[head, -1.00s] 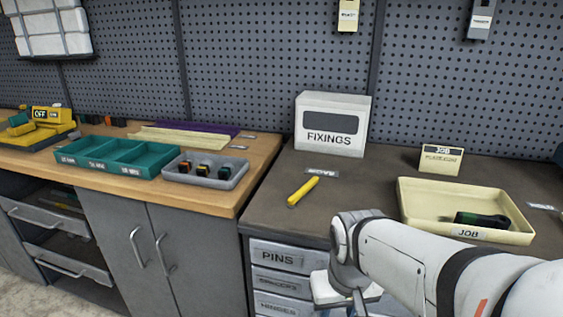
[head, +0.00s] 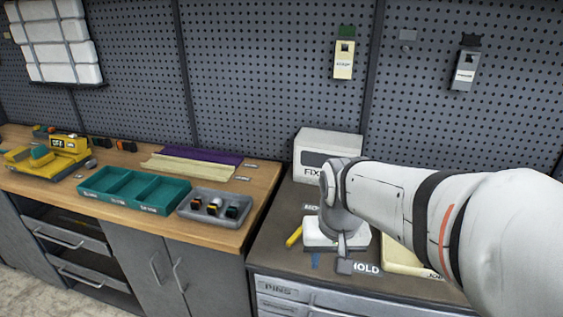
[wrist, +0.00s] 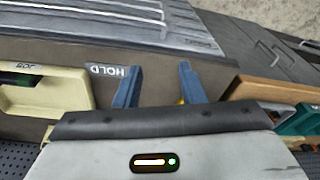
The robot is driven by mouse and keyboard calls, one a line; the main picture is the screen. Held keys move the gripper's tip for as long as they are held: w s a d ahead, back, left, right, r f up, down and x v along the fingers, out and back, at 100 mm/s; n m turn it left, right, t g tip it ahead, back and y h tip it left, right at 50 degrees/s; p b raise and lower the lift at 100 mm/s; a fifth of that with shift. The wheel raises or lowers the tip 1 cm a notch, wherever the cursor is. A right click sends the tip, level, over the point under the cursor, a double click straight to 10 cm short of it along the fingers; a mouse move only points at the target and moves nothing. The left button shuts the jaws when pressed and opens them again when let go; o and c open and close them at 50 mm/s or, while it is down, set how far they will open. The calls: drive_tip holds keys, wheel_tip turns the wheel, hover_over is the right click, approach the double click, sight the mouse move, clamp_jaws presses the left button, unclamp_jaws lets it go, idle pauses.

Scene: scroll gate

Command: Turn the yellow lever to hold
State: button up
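The yellow lever (head: 294,237) lies low over the dark countertop. In the head view most of it is hidden behind my gripper (head: 329,258), and only one end shows to its left. A sliver of yellow (wrist: 181,100) shows by the right finger in the wrist view. My gripper points down over the counter. Its two blue fingers stand well apart in the wrist view, with only bare dark counter seen between them. The HOLD label (head: 360,267) is just right of the gripper; it also shows in the wrist view (wrist: 105,70), left of the fingers.
A white FIXINGS box (head: 325,146) stands behind my gripper. The cream JOB tray (head: 399,264) is to the right, mostly hidden by my arm. A teal tray (head: 135,190) and a grey tray (head: 215,205) stand on the wooden bench at left.

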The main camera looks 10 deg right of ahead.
drive_tip(key=w+m+g, duration=0.1)
drive_tip(key=w+m, duration=0.3)
drive_tip(key=w, duration=0.8)
drive_tip(key=m, duration=0.3)
approach(300, 231)
drive_tip(key=w+d, duration=0.2)
drive_tip(key=shift+w+f+g, duration=0.1)
drive_tip(key=shift+w+g, duration=0.25)
drive_tip(key=shift+g, duration=0.05)
drive_tip(key=shift+w+f, duration=0.35)
drive_tip(key=shift+f, duration=0.15)
wheel_tip(300, 231, down, 7)
drive_tip(key=shift+f, duration=0.1)
clamp_jaws()
